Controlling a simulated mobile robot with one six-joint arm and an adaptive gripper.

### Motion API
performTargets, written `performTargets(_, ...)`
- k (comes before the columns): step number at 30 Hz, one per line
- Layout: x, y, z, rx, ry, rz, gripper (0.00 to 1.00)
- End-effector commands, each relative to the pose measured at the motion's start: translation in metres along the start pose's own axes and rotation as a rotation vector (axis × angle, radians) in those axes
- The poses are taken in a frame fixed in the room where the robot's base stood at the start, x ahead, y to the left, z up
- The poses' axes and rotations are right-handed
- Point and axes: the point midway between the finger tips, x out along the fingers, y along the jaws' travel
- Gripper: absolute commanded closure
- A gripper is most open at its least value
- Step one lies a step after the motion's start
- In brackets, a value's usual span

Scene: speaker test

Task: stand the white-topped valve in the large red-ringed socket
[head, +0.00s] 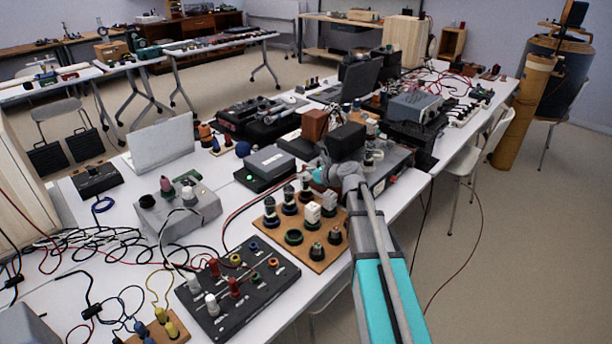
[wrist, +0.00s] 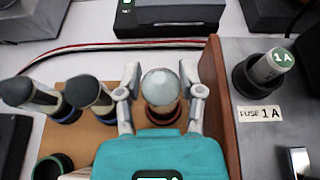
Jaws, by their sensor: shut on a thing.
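The white-topped valve (wrist: 160,86) is between the two fingers of my gripper (wrist: 161,96) in the wrist view, and the gripper is shut on it. A reddish ring, the red-ringed socket (wrist: 165,117), shows just under the valve's lower end. I cannot tell whether the valve's base is fully down in it. The wooden socket board (wrist: 72,136) lies below, and in the head view it (head: 272,240) is left of my arm. In the head view my gripper (head: 322,174) is over the board's far end and the held valve cannot be made out.
Two dark-topped valves (wrist: 88,93) stand left of the gripper in blue-ringed sockets. An empty green-ringed socket (wrist: 52,166) is at lower left. A brown wooden wall (wrist: 214,105) rises close right of the gripper, beside a grey panel with a fuse (wrist: 262,70).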

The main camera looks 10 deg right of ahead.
Motion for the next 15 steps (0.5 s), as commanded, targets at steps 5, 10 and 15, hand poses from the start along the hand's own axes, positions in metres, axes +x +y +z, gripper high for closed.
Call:
performTargets(5,0.0012,0.0001,-0.0027,0.000,0.000,0.000,0.99)
performTargets(10,0.0026,0.0001,-0.0061,0.000,0.000,0.000,0.99)
performTargets(15,0.0025,0.0001,-0.0059,0.000,0.000,0.000,0.30)
